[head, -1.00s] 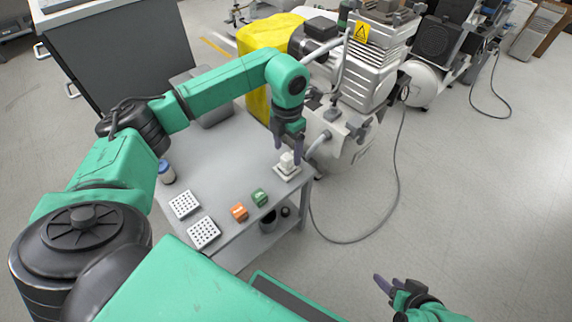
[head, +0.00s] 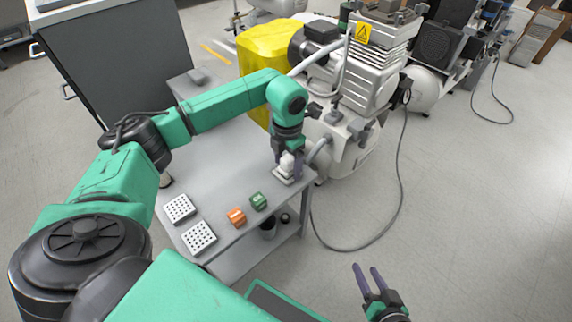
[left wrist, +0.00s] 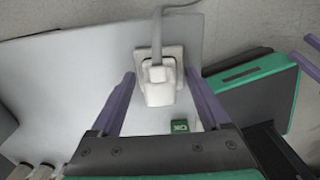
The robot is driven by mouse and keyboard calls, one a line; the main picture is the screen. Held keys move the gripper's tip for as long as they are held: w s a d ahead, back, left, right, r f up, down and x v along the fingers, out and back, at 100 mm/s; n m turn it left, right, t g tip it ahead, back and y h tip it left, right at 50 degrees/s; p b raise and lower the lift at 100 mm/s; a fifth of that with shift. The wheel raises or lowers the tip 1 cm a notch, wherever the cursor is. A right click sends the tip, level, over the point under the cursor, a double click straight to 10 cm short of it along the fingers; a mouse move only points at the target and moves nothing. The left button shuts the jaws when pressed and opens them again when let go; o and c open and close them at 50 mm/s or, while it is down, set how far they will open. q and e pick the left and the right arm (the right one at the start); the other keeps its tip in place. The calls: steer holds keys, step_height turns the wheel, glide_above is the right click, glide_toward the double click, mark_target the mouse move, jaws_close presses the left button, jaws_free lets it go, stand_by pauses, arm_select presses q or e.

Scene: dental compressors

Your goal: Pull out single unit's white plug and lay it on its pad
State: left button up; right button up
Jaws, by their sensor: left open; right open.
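The white plug (head: 286,163) stands on a small white square base (head: 281,178) near the right edge of the grey bench. In the left wrist view the plug (left wrist: 160,92) sits on its base (left wrist: 144,57), with a grey cord (left wrist: 158,30) running off at the top. My left gripper (head: 288,164) is open and low over the plug. Its purple fingers (left wrist: 160,75) are on either side of the plug, with gaps visible. My right gripper (head: 366,267) is open and empty, over the floor at the lower right.
Two white dotted square pads (head: 179,208) (head: 199,237) lie at the bench's left front. An orange block (head: 236,216) and a green OK block (head: 258,201) stand near the front edge. A compressor (head: 375,75) and yellow cover (head: 262,60) stand behind.

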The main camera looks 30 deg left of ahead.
mark_target(287, 159)
arm_select(q)
steer(key=shift+p, duration=0.4)
stand_by(0.6)
jaws_close()
steer(key=shift+r, duration=0.15)
steer(key=shift+r+p, duration=2.45)
steer(key=shift+r, duration=0.45)
